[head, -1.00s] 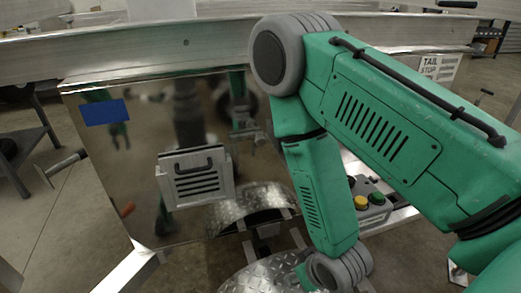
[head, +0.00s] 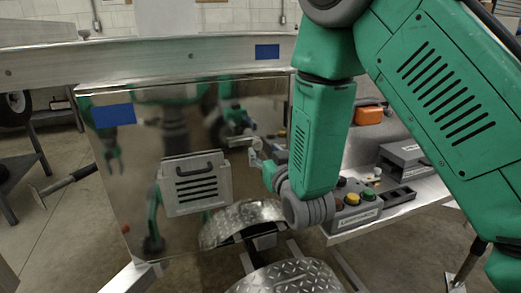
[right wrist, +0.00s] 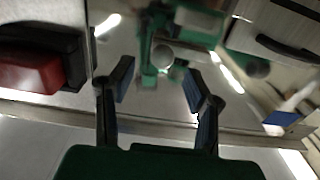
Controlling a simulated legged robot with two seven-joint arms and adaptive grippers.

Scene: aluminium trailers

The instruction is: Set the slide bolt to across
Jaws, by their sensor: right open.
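A mirror-like metal panel (head: 130,140) stands in front of me. A small metal fitting with a rod, which looks like the slide bolt (head: 240,141), sits near the panel's right side, partly hidden by my right gripper (head: 258,155). I cannot tell its setting. In the right wrist view, my right gripper (right wrist: 158,76) is open and empty, its two dark fingers spread. A round metal knob (right wrist: 162,57) shows between and beyond the fingertips; contact is not visible. My left gripper is not in view; green shapes in the panel are reflections.
A louvred plate with a handle (head: 195,187) is on the panel. A control box with coloured buttons (head: 352,205) stands at right on a metal bench, near my right forearm. An orange box (head: 369,115) is behind it. A tread-plate fender (head: 285,278) lies below. A red part (right wrist: 30,72) shows in the wrist view.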

